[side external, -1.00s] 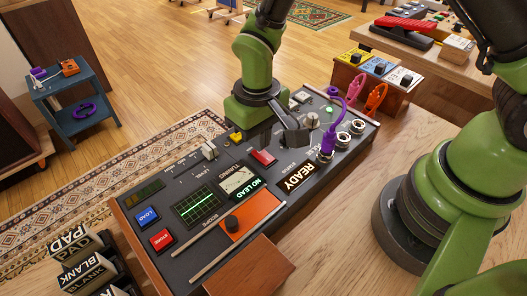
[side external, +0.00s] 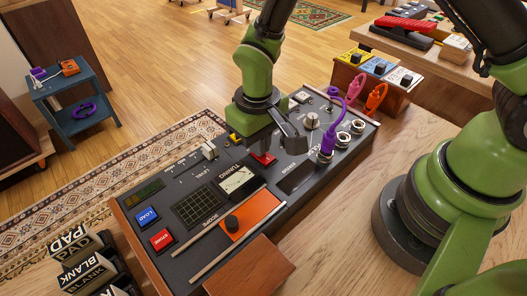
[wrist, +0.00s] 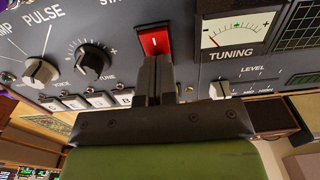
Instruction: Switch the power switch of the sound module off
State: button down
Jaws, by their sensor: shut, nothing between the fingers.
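The sound module is a dark grey console (side external: 185,262) with wooden sides, lying on the bench. Its red rocker switch (side external: 263,160) sits on the top panel beside the tuning meter. My gripper (side external: 268,152) is shut and empty, pointing down at the switch. In the wrist view its fingertips (wrist: 156,60) are at the near edge of the switch and look to be touching it. The module's scope screen (side external: 201,207) and status window (side external: 298,177) are dark.
A purple cable plug (side external: 327,143) stands in a jack right of my gripper. A level slider (side external: 209,151) and knobs (side external: 312,120) stick up nearby. Load (side external: 147,217) and store (side external: 162,240) buttons are at the left end. Pedals (side external: 379,67) stand behind.

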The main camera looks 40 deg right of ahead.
jog(key=shift+r, duration=3.55)
jog(key=shift+d+r, duration=0.1)
jog(key=shift+r, duration=0.2)
jog(key=s+d+r+m+t+y, duration=0.1)
jog(key=s+d+r+m+t, duration=0.1)
jog(key=s+r, duration=0.5)
jog(key=s+d+r+m+t+y, duration=0.1)
jog(key=s+d+r+t, duration=0.4)
jog(key=r, duration=0.6)
jog(key=s+d+m, duration=0.1)
jog(key=s+d, duration=0.1)
jog(key=s, duration=0.1)
